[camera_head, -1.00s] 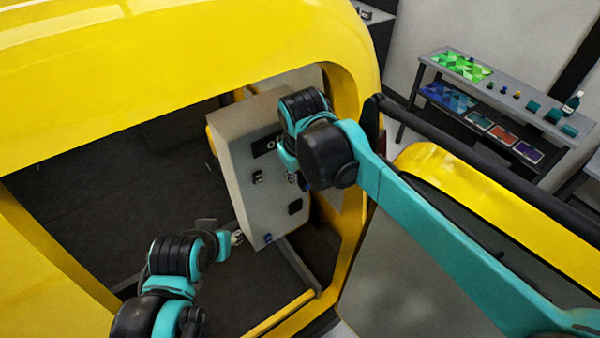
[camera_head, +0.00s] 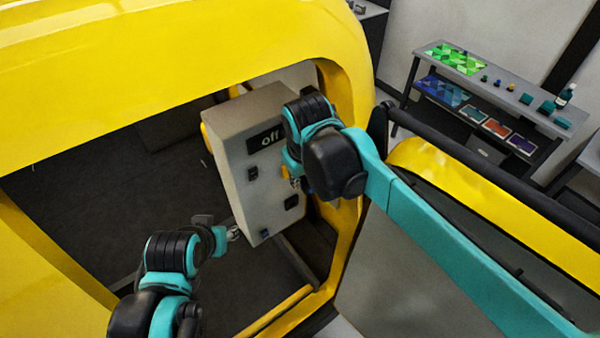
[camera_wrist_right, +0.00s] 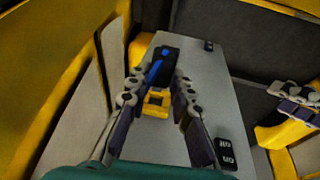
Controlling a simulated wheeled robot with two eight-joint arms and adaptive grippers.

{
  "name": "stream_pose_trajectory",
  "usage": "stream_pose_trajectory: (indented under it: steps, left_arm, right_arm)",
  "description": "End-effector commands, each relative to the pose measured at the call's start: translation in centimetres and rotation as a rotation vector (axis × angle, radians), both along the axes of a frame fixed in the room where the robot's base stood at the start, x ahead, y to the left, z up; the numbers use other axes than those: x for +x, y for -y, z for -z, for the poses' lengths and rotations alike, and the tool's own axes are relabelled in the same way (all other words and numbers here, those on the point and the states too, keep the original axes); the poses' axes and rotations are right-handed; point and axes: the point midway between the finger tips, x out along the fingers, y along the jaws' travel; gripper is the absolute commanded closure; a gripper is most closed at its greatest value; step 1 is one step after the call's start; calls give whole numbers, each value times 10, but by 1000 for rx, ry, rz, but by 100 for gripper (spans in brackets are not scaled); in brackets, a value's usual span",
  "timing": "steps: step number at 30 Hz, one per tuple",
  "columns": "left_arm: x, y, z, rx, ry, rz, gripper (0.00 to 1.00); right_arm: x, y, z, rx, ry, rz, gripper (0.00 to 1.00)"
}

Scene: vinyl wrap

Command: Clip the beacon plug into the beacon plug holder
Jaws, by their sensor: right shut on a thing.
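My right gripper (camera_head: 293,178) is at the right side of the grey box; its fingers are largely hidden by my arm in the head view. The right wrist view shows its fingers (camera_wrist_right: 157,90) on either side of a black piece with a blue streak (camera_wrist_right: 163,62) and a yellow frame-like piece (camera_wrist_right: 157,104). I take the held piece as the beacon plug; I cannot tell plug from holder clearly, or whether they are joined. My left gripper (camera_head: 233,233) is by the box's lower left edge; its jaw opening is too small to judge.
A black rocker switch (camera_wrist_right: 228,153) lies right of my right fingers in the wrist view. The yellow vehicle frame (camera_head: 345,95) surrounds the opening closely.

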Motion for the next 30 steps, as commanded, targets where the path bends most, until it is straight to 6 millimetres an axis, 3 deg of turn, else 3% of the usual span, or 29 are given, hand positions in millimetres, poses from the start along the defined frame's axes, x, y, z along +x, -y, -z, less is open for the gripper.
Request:
stream_pose_trajectory:
  steps: [30]
  left_arm:
    - [0,0,-13,0,0,0,60]
  right_arm:
    - [-40,29,0,0,0,0,100]
